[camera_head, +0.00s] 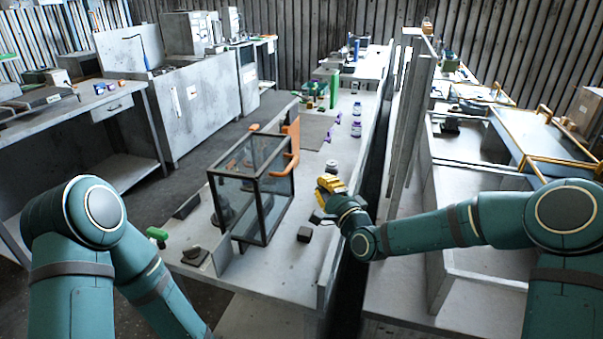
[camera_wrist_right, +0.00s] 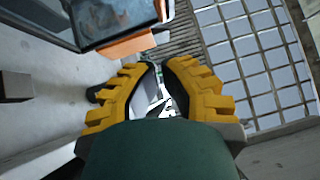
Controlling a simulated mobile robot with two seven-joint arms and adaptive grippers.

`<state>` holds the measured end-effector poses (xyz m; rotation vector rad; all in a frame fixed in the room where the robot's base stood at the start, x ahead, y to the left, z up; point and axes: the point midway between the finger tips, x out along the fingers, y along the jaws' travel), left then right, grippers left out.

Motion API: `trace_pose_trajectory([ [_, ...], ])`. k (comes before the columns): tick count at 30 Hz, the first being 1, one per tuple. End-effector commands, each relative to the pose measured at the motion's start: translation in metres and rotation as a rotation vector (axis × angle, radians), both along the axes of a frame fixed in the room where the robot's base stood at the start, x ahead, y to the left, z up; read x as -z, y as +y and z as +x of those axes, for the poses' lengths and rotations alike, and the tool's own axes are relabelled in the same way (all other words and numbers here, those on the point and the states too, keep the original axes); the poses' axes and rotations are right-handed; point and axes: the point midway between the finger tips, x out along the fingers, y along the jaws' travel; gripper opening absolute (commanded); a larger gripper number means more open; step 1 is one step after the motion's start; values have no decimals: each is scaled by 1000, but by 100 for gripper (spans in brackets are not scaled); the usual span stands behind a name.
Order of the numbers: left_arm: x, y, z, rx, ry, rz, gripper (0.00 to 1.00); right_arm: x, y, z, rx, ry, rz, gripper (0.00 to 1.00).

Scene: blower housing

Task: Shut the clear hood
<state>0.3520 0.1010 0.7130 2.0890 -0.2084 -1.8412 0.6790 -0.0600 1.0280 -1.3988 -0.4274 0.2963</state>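The clear hood (camera_head: 272,190) is a glass box with a dark frame, standing on the grey bench. Orange parts sit at its back right, and dark shapes show through its panes. I cannot tell from here how far it is open. A dark-framed clear panel (camera_wrist_right: 118,20) with an orange strip under it fills the top left of the right wrist view. My right gripper (camera_head: 328,187) is just right of the hood, apart from it and above the bench. Its yellow fingers (camera_wrist_right: 159,68) come together at the tips with nothing held. My left gripper is out of view.
A small dark block (camera_head: 304,234) lies right of the hood's base. A green-handled item (camera_head: 157,235) is at the bench's left edge. A tall grey partition (camera_head: 412,120) runs along the right.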

Motion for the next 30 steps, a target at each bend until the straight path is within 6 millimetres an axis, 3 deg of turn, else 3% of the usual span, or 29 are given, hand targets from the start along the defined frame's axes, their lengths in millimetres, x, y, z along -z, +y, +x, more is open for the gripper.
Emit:
trace_pose_trajectory([
  [7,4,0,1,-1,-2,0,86,-5,24,41,-2,-2,-1,0],
  [15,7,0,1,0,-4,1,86,-10,52,49,0,0,-1,0],
  [30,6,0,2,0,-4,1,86,-12,57,50,0,0,-4,0],
])
